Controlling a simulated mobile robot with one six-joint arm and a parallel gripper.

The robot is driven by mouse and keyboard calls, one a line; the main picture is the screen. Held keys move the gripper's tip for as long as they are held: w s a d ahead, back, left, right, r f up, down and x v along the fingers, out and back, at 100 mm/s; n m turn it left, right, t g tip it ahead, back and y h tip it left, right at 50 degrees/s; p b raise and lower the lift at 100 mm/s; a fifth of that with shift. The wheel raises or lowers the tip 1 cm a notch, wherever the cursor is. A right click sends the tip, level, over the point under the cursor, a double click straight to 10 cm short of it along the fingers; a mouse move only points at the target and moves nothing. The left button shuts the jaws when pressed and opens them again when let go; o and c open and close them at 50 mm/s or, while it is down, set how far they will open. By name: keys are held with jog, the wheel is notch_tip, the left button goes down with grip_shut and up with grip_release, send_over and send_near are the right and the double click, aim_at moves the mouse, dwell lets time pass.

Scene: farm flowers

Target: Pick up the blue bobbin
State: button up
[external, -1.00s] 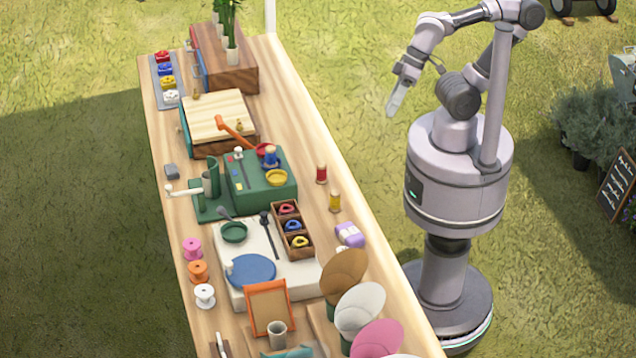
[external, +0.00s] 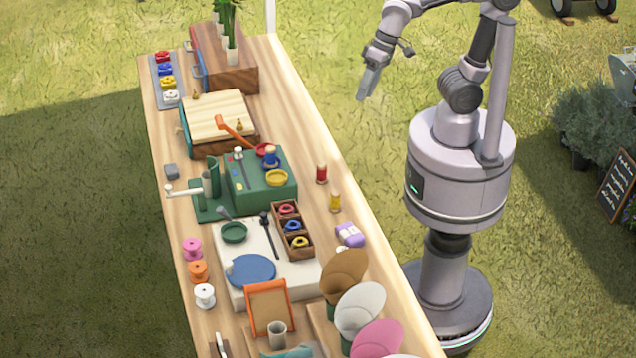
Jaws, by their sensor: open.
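A small blue bobbin (external: 271,158) stands upright on the right part of the green box (external: 262,199), between a red dish (external: 264,149) and a yellow dish (external: 276,178). A red bobbin (external: 321,174) and a yellow bobbin (external: 335,202) stand on the table to its right. My gripper (external: 363,94) is open and empty, pointing down in the air right of the table, well apart from the blue bobbin. The gap between its fingers is hard to see at this size.
An orange-handled tool (external: 234,131) reaches over the green box's back edge. A wooden tray (external: 304,254) holds red, blue and yellow rings. Pink, orange and white spools (external: 204,295) line the left edge. Bare tabletop (external: 310,140) lies right of the green box.

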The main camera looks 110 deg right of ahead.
jog(key=w+d+m+g+p, duration=0.1)
jog(key=w+d+m, duration=0.2)
jog(key=w, duration=0.4)
jog(key=w+d+m+g+p, duration=0.1)
jog(key=w+d+m+p, duration=0.15)
jog(key=w, duration=0.45)
jog(key=m+g+h+p, duration=0.1)
jog(key=m+g+p, duration=0.1)
jog(key=m, duration=0.4)
send_near(271, 148)
jog(key=f+b, duration=0.4)
jog(key=f, duration=0.1)
jog(key=shift+a+f, duration=0.25)
jog(key=f+b, duration=0.1)
jog(key=f, duration=0.1)
jog(key=f+b, duration=0.1)
jog(key=f, duration=0.1)
jog(key=f+b, duration=0.1)
jog(key=f, duration=0.1)
jog(key=shift+w+d+f, duration=0.15)
jog(key=shift+w+d, duration=0.1)
jog(key=shift+w, duration=0.05)
jog(key=shift+r, duration=0.2)
jog(key=shift+c, duration=0.7)
grip_shut()
